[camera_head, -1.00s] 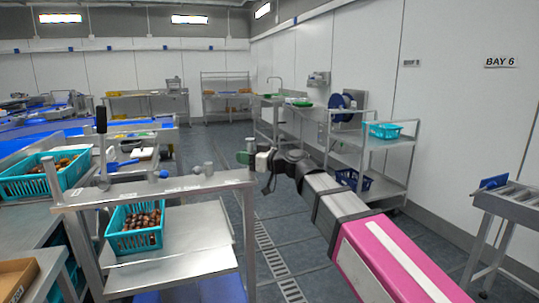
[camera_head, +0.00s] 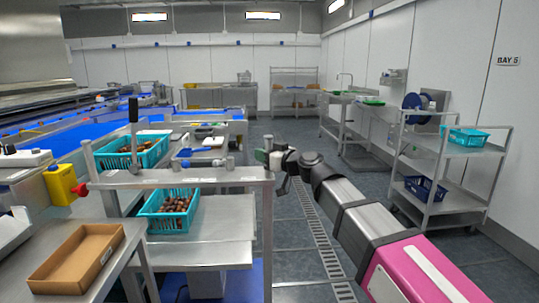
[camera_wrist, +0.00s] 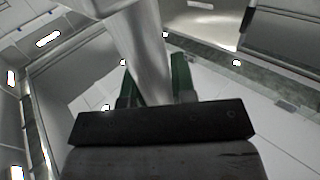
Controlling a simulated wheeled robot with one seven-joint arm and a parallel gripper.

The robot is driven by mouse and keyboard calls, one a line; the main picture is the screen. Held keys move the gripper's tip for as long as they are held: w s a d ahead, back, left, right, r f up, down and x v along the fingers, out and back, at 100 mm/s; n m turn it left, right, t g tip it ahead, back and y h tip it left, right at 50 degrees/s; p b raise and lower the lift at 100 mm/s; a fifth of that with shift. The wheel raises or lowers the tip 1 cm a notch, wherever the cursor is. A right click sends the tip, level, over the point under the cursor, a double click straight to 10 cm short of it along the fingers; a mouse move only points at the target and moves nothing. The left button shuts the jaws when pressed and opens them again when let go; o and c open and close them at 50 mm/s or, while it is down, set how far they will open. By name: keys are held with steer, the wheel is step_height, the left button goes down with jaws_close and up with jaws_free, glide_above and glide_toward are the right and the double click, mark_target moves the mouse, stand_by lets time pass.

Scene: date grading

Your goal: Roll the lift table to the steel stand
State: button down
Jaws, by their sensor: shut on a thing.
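The lift table is a steel cart with an upright push frame (camera_head: 225,176) and a flat platform (camera_head: 225,235). A teal crate (camera_head: 166,226) of brown dates sits on its platform. My gripper (camera_head: 264,157) is at the top right corner of the frame in the head view. In the wrist view, its green fingers (camera_wrist: 153,85) are shut on a pale steel tube (camera_wrist: 145,45) of the lift table. A steel stand (camera_head: 140,240) is at the lower left, close beside the lift table; I cannot tell if it is the task's stand.
A cardboard tray (camera_head: 80,255) lies on the lower-left stand. Another teal date crate (camera_head: 150,152) stands behind the frame. A steel shelf cart (camera_head: 462,150) is at the right by the wall. Open floor with a drain grate (camera_head: 322,235) lies between.

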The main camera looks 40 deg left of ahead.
steer(key=shift+s+a, duration=0.1)
steer(key=shift+s, duration=0.1)
steer(key=c, duration=0.9)
jaws_free()
steer(key=shift+s+a, duration=0.1)
steer(key=shift+c, duration=0.2)
steer(key=d, duration=1)
steer(key=shift+w+d, duration=0.4)
steer(key=shift+w, duration=0.05)
